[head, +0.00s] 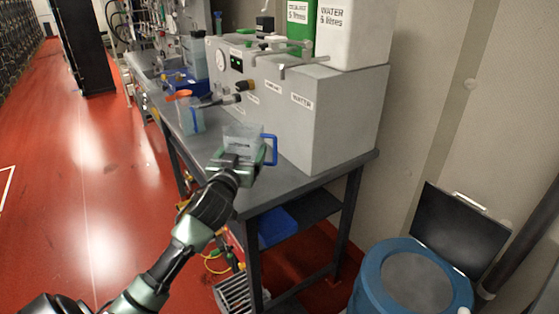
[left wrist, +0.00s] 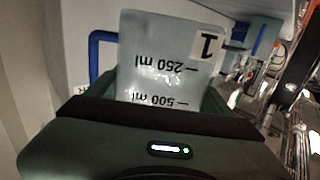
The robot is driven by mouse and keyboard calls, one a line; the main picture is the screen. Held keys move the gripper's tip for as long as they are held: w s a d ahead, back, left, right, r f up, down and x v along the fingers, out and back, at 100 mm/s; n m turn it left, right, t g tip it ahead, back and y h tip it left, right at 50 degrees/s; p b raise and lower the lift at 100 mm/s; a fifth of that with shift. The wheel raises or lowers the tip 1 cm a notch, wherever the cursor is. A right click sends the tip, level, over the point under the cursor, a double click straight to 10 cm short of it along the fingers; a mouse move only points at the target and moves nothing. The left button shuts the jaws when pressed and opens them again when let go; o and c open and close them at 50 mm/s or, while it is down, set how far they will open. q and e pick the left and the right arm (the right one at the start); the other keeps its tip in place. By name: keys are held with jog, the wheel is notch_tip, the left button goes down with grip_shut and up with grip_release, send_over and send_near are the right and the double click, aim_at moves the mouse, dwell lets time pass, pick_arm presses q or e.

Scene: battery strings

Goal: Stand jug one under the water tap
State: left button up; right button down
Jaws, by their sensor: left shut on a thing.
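Jug one (head: 243,140) is a clear, pale jug with a blue handle (head: 270,150). In the left wrist view jug one (left wrist: 170,60) shows a label 1 and marks of 250 and 500 ml, inverted in the picture. My left gripper (head: 240,163) is shut on the jug's wall, at the bench's front edge. A pale pipe tap (head: 284,69) juts from the grey box below the white WATER tank (head: 346,32), above and behind the jug. Whether the jug touches the bench is unclear. My right gripper is not in view.
The grey box (head: 333,122) stands on the bench (head: 283,191). A green tank (head: 300,22) adjoins the white one.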

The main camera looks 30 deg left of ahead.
pick_arm(q)
jog(key=w+d+p, duration=0.1)
jog(key=w+d, duration=0.3)
jog(key=w, duration=0.6)
jog(key=f, duration=0.6)
jog(key=shift+w+d+f, duration=0.15)
jog(key=shift+d+f, duration=0.05)
jog(key=shift+f, duration=0.1)
jog(key=shift+w+f, duration=0.15)
jog(key=shift+f, duration=0.1)
jog(key=shift+f, duration=0.1)
jog(key=o, duration=1.8)
